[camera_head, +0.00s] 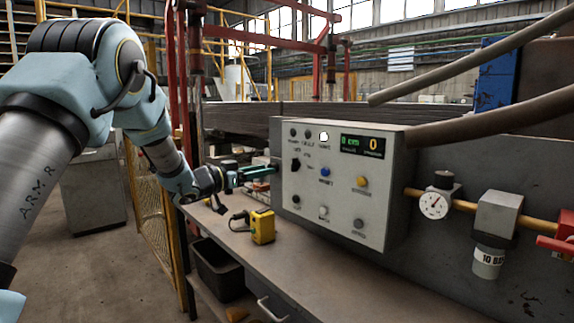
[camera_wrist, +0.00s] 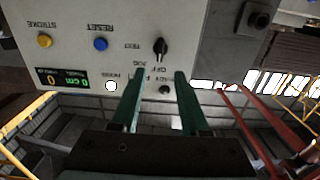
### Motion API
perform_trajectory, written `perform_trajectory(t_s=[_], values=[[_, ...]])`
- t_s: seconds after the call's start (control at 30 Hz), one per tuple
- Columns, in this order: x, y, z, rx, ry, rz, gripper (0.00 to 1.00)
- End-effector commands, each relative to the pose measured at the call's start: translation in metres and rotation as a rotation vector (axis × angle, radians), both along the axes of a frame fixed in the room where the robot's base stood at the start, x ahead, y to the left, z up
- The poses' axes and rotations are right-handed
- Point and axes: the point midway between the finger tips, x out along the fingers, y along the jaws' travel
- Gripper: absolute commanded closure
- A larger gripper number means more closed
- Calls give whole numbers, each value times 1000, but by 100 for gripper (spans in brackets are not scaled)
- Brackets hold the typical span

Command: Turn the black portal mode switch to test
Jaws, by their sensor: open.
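The black portal mode switch (camera_head: 295,164) is a pointer knob on the left side of the grey control box's front. In the wrist view, which is upside down, the switch (camera_wrist: 161,47) has OFF, JOG and TEST labels around it. Its narrow end appears to point to OFF, not TEST. My gripper (camera_head: 272,170) is at the box's left edge, with green fingers. In the wrist view my gripper (camera_wrist: 160,75) is open and empty, its two fingers apart, with the switch just beyond the tips and between their lines. I see no contact.
The box also carries a blue reset button (camera_head: 325,171), a yellow stroke button (camera_head: 362,182) and a green display (camera_head: 362,146). A yellow device (camera_head: 262,226) stands on the bench (camera_head: 300,270) below. A gauge (camera_head: 434,205) and pipes are at right.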

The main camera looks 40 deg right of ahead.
Motion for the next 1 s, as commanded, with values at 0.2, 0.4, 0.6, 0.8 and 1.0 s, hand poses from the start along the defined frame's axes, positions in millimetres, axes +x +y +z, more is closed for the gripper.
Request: perform_trajectory(t_s=[0.2, 0.4, 0.6, 0.8, 1.0], values=[[-3, -37, 3, 1, -1, 0, 55], [-4, -72, 2, 1, 0, 2, 55], [-4, -94, 2, 0, -2, 5, 55], [-4, -99, 0, 1, 0, 6, 55], [-4, -99, 0, 1, 0, 6, 57]])
